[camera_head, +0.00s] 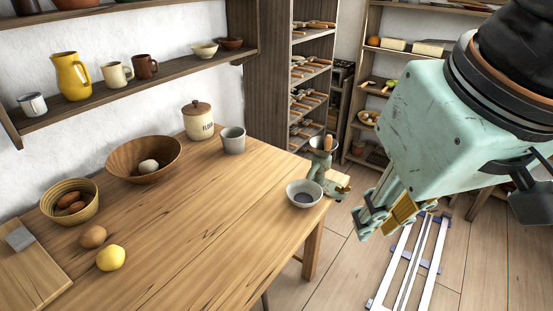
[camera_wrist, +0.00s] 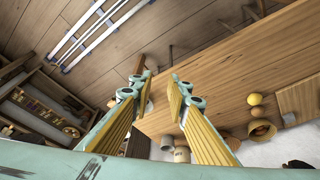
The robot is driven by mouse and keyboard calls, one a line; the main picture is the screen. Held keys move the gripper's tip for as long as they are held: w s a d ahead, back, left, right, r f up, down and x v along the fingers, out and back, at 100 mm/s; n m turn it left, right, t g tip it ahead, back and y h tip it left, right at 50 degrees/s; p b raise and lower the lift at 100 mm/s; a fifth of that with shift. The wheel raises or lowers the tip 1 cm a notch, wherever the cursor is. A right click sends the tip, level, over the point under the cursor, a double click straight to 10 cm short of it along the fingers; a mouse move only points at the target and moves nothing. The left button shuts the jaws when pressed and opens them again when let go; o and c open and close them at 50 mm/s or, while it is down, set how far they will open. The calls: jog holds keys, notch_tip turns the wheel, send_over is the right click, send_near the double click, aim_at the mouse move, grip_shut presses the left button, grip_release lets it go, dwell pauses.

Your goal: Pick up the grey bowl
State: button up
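The grey bowl (camera_head: 304,193) stands upright on the wooden table (camera_head: 215,230), close to its right corner, in the head view. It has a pale outside and a darker inside bottom. My gripper (camera_head: 377,220) is to the right of the bowl, past the table edge, and apart from it. In the wrist view its two fingers (camera_wrist: 156,80) with yellow pads stand apart, with nothing held between them. A pale shape partly hidden by the left finger there may be the bowl; I cannot tell for sure.
A green grinder-like device (camera_head: 320,170) stands just behind the bowl. A grey cup (camera_head: 232,140), a flour canister (camera_head: 198,120), a wooden bowl (camera_head: 125,165) and a yellow lemon (camera_head: 111,258) are farther left. The table's middle is clear. Shelves (camera_head: 312,75) stand behind.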

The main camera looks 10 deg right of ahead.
jog(key=o, duration=2.5)
jog(key=shift+c, duration=0.2)
